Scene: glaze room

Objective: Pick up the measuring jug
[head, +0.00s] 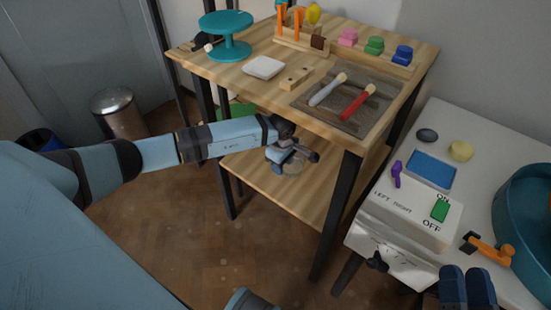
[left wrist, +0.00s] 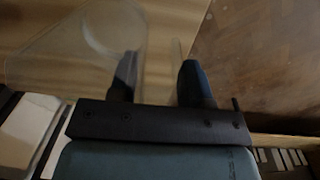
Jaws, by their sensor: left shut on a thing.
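The measuring jug is clear and see-through. In the left wrist view the jug (left wrist: 75,50) is at the upper left, with a round outline. In the head view it shows faintly (head: 292,167) at the lower shelf, partly hidden by my gripper. My left gripper (head: 290,157) is at the shelf's edge, below the table top, and shut on the jug. In the left wrist view the gripper (left wrist: 158,85) has one finger overlapping the clear wall and the other to its right. My right gripper (head: 467,287) is at the lower right; its jaw gap is unclear.
The wooden table top (head: 240,85) is just above my left arm. It holds a teal turntable (head: 228,47), a white dish (head: 263,67) and a tool tray (head: 384,104). A black table leg (head: 337,210) stands right of the gripper. The floor (head: 205,235) in front is clear.

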